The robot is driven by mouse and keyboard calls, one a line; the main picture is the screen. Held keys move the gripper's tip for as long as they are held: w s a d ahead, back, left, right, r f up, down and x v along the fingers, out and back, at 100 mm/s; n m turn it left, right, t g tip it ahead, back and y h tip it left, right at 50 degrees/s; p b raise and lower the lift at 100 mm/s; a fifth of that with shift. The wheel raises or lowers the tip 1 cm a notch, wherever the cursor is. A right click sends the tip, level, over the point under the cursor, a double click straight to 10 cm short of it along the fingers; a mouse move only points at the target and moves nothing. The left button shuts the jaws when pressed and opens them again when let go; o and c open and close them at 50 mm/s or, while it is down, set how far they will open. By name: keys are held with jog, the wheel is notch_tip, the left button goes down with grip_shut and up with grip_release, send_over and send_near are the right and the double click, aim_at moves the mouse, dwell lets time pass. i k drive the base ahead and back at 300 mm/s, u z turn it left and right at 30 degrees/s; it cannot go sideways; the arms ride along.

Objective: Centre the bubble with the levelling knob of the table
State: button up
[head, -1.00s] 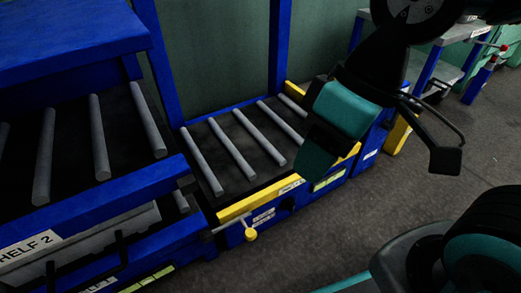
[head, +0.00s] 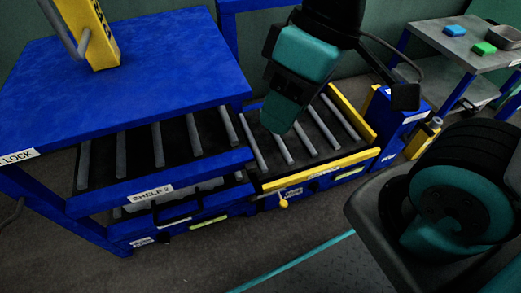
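The roller table (head: 369,128) with a yellow edge stands in the middle of the head view. A yellow knob (head: 283,202) sticks out on a short rod at the front left corner of this table. I cannot make out a bubble; small pale and greenish strips on the table's front are too small to read. My gripper (head: 275,125), teal and dark, hangs in front of the rollers in the picture, above and apart from the knob. I see it from the side or back, so its finger opening is hidden.
A blue press frame with a flat top (head: 120,75) and a roller shelf labelled Shelf 2 (head: 150,195) stands at left. A grey trolley (head: 455,45) with a blue block (head: 456,31) and a green block (head: 484,48) stands at back right. Floor (head: 230,262) in front is clear.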

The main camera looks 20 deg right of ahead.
aim_at(314, 187)
jog(key=u, duration=1.5)
jog(key=k, duration=0.9)
jog(key=z, duration=1.7)
jog(key=i, duration=0.5)
jog(key=u, duration=0.05)
